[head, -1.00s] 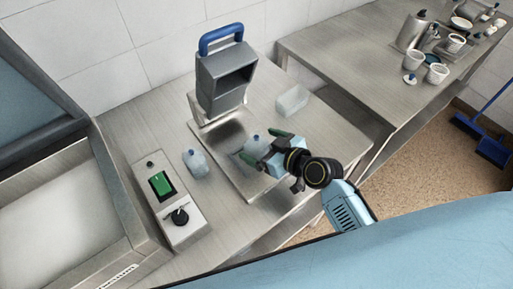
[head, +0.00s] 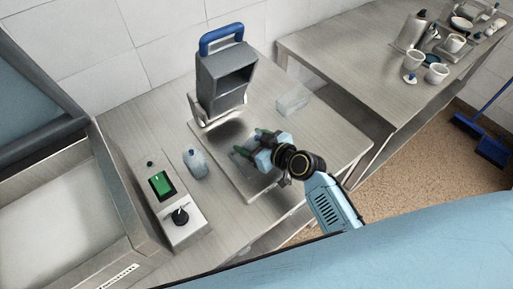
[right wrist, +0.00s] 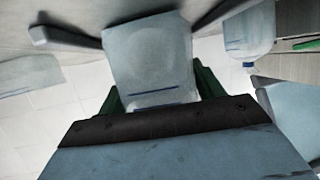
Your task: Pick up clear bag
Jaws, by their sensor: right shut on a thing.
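A clear bag (right wrist: 150,55) sits between the green fingers of my right gripper (right wrist: 155,88) in the right wrist view, with blue lines across its near part. In the head view my right gripper (head: 252,143) is low over the metal plate under the press-like machine, and its fingers are shut on this bag, which is mostly hidden there. A second clear bag with a blue cap (head: 195,164) stands to the left of the plate. A clear, box-shaped piece (head: 293,100) lies behind and to the right. My left gripper is not in view.
The grey machine with a blue handle (head: 226,75) rises just behind my right gripper. A control box with a green switch (head: 168,205) stands at the left, beside a metal basin (head: 128,205). Cups and a jug (head: 411,33) are on the far table.

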